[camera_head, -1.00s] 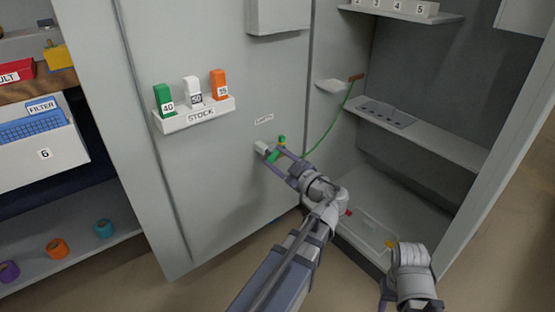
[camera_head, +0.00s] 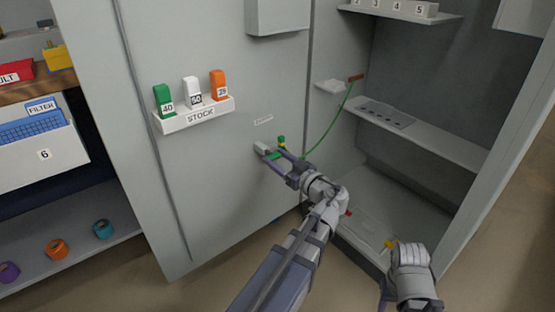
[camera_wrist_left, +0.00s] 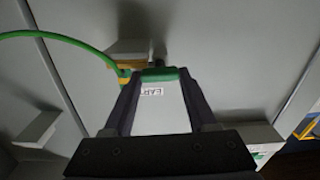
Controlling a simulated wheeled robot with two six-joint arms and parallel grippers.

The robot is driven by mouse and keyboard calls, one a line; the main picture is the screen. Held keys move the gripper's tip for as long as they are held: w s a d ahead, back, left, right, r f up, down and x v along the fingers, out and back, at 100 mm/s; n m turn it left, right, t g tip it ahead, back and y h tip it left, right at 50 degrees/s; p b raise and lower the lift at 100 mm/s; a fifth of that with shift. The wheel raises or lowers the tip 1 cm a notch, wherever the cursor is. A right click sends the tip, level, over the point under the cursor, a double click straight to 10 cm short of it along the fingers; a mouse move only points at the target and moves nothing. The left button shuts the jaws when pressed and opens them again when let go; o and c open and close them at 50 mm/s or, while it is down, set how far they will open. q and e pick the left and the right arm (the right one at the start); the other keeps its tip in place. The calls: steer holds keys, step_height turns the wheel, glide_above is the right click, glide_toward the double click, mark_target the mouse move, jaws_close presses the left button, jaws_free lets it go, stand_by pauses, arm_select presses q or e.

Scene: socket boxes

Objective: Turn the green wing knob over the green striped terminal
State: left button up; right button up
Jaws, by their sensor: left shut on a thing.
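The green wing knob (camera_head: 275,156) is between the fingers of my left gripper (camera_head: 273,152), in front of the cabinet's grey door panel. In the left wrist view my left gripper (camera_wrist_left: 160,85) is shut on the knob (camera_wrist_left: 162,74), a green bar lying across between the fingertips. A pale block (camera_head: 261,147) on the panel sits right behind the fingertips. A green and yellow striped piece (camera_head: 281,141) stands beside it, with a green wire running to it. The striped part shows partly in the left wrist view (camera_wrist_left: 122,70). My right gripper's fingers are not visible.
A label (camera_head: 263,120) is on the panel above the knob. A STOCK shelf (camera_head: 198,116) with green, white and orange blocks is at upper left. The green wire (camera_head: 332,123) runs right to a small bracket. The open cabinet interior is at right.

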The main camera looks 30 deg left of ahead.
arm_select(q)
steer(key=shift+m, duration=0.5)
steer(key=o, duration=1.4)
steer(key=shift+c, duration=0.2)
steer(key=v, duration=0.7)
steer(key=shift+d, duration=0.4)
steer(key=shift+s, duration=0.1)
